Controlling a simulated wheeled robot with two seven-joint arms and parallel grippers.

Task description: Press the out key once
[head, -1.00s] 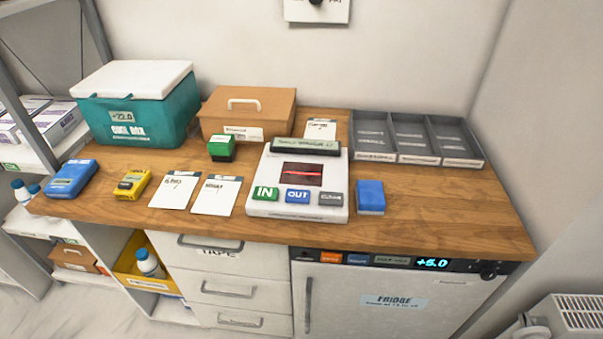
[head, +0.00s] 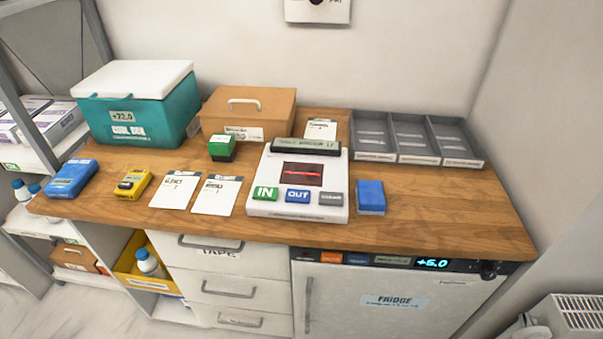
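The blue out key (head: 297,196) is the middle one of three keys on the front of the white scanner unit (head: 334,212), on the wooden counter. The green IN key (head: 265,193) is to its left and a grey key (head: 331,198) to its right. Above the keys are a dark window with a red line (head: 301,173) and a dark display (head: 306,146) with small text that I cannot read surely. Neither of my grippers shows in the head view. Nothing covers the keys.
A blue block (head: 370,197) stands right of the unit, a green-topped stamp (head: 222,147) and white cards (head: 216,195) to its left. A grey tray (head: 424,160) and brown box (head: 274,122) stand behind. The counter's right front (head: 450,222) is clear.

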